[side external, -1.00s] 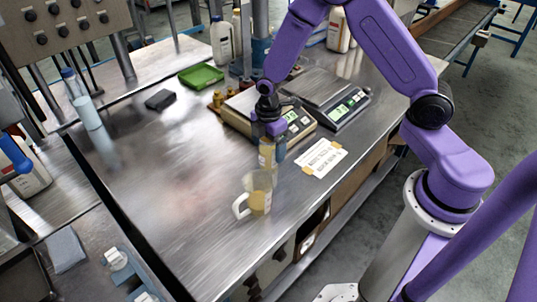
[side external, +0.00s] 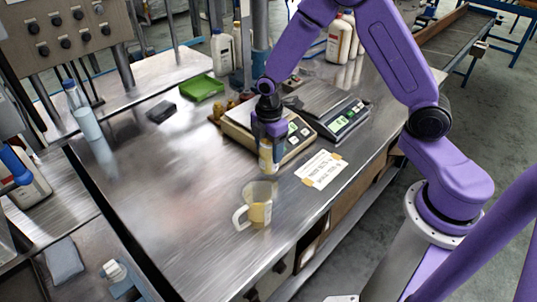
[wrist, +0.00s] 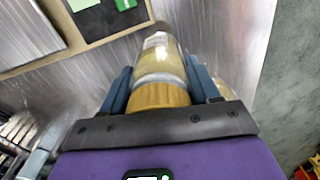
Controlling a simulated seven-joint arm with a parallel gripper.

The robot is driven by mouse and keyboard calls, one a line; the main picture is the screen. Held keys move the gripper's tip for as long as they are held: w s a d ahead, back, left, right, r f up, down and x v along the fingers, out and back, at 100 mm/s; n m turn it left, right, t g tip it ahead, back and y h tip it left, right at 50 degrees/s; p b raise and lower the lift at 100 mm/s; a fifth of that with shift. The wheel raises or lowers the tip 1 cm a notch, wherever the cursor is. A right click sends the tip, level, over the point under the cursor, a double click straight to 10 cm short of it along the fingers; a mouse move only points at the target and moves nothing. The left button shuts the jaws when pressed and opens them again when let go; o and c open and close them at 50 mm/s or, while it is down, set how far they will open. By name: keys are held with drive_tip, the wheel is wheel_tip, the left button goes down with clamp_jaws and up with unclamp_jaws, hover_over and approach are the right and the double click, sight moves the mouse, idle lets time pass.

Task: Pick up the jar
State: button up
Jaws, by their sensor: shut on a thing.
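The jar (side external: 266,157) is small, with clear walls, pale yellow contents and a pale label. My gripper (side external: 268,141) points down over it in the side view, with its blue fingers on either side of the top. In the wrist view the jar (wrist: 161,62) sits between my gripper's fingers (wrist: 164,85), its golden lid closest to the camera. The gripper is shut on the jar. The jar looks upright and appears raised off the table, but the gap is hard to judge.
A clear pitcher (side external: 258,205) with yellow liquid stands just in front of the jar. Two scales (side external: 243,115) (side external: 347,118) stand behind. A taped paper sign (side external: 321,170) lies to the right. The metal table's left middle is clear.

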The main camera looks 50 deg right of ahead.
drive_tip(key=s+d+r, duration=0.2)
drive_tip(key=s+r, duration=0.8)
drive_tip(key=s, duration=0.3)
drive_tip(key=w+d+r, duration=0.4)
drive_tip(key=w, duration=0.4)
drive_tip(key=w+d+r, duration=0.4)
drive_tip(key=w, duration=0.4)
drive_tip(key=shift+n, duration=0.4)
drive_tip(key=shift+w+d+f, duration=0.2)
drive_tip(key=shift+w+f, duration=2)
drive_tip(key=shift+w, duration=0.05)
drive_tip(key=shift+w+d+f, duration=0.15)
drive_tip(key=shift+w+f, duration=2.05)
drive_tip(key=shift+w+d+f, duration=0.2)
drive_tip(key=shift+w+f, duration=2)
drive_tip(key=shift+w, duration=0.05)
